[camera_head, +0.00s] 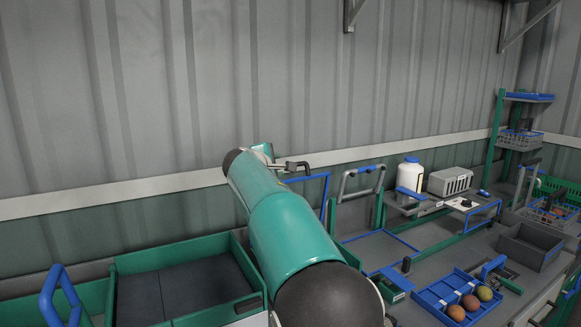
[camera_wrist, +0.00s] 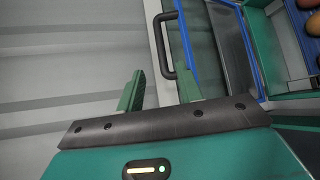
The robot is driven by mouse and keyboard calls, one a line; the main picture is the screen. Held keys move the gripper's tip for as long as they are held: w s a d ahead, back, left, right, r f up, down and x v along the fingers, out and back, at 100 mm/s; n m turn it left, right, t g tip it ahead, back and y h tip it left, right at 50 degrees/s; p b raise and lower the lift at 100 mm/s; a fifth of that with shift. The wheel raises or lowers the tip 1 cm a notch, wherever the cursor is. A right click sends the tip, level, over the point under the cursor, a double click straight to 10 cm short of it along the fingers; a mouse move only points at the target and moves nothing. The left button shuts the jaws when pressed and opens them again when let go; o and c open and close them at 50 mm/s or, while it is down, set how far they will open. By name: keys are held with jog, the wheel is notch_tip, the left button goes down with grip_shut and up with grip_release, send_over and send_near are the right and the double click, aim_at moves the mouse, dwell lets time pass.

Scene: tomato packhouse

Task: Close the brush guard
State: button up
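The brush guard appears as a blue-edged frame (camera_head: 308,178) standing raised beyond my arm in the head view; my arm hides much of it. Its blue edge (camera_wrist: 187,45) runs down the wrist view, with a black bar handle (camera_wrist: 164,45) beside it. My gripper (camera_wrist: 160,90) is open, its two green fingers apart and nothing between them. The handle lies just ahead of the gap between the fingertips, and I see no clear contact. In the head view my gripper (camera_head: 264,153) is mostly hidden behind my own arm.
A blue tray (camera_head: 425,300) with several tomatoes sits at the lower right. Green-sided trays (camera_head: 180,255) lie left. A corrugated wall (camera_head: 300,80) closes the back.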

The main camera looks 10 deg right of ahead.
jog(key=x, duration=1.2)
jog(key=shift+d+f, duration=0.1)
jog(key=shift+f, duration=0.05)
jog(key=shift+c, duration=0.5)
grip_shut()
